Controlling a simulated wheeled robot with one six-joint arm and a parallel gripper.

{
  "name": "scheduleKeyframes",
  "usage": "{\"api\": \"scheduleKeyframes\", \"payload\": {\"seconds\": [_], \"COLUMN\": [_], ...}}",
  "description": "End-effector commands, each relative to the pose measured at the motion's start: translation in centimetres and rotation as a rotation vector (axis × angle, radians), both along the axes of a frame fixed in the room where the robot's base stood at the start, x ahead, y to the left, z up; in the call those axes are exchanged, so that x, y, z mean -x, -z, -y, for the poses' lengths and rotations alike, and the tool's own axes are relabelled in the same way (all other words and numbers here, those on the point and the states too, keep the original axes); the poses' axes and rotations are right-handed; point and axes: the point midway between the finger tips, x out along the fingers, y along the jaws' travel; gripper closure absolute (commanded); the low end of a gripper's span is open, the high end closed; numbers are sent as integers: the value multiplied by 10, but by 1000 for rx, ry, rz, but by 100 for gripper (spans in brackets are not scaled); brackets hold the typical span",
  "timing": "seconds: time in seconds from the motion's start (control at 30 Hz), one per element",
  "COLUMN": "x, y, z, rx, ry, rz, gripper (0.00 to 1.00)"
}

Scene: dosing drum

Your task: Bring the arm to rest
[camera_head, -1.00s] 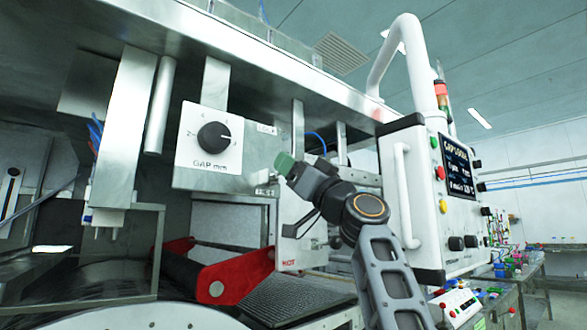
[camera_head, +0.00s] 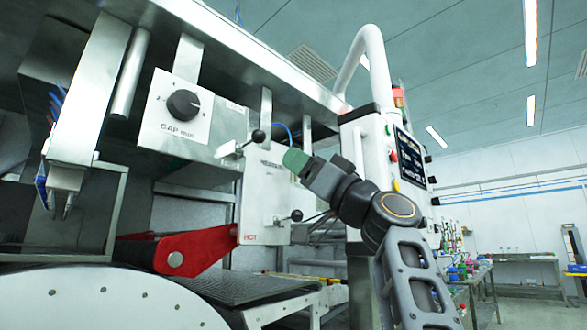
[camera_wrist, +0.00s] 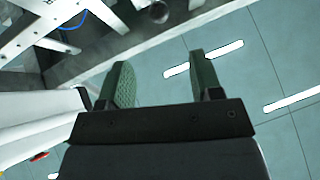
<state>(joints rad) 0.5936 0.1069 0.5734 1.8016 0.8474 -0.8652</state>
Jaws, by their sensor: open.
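My gripper (camera_wrist: 158,82) shows in the wrist view with its two green-padded fingers apart and nothing between them. Behind the fingers is the ceiling with bright lamps. In the head view my gripper (camera_head: 293,160) is the green tip of my folded arm, pointing up and left. It appears in front of the machine's white panel; I cannot tell the distance between them. My arm rises from the lower right of the head view.
A GAP dial (camera_head: 184,104) is on the machine at the left. Levers with black knobs (camera_head: 258,136) show close to my gripper in the picture. A red bracket (camera_head: 190,250) is below. A control cabinet (camera_head: 372,150) stands behind my arm. Benches (camera_head: 522,258) are at the right.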

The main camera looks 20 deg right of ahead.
Motion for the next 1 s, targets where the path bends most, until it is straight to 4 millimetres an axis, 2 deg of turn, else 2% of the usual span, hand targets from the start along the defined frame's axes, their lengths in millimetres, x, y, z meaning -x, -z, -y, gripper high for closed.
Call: {"api": "scheduleKeyframes", "payload": {"seconds": [0.67,0.77,0.87,0.97,1.0], "x": [-4,-20,-49,-79,-88], "y": [0,-1,9,36,52], "z": [1,0,-4,-14,-20], "rx": [-2,-12,-26,-27,-22], "ry": [2,7,19,36,45], "rz": [-19,-99,-260,-485,-585], "gripper": [41,41,41,41,41]}}
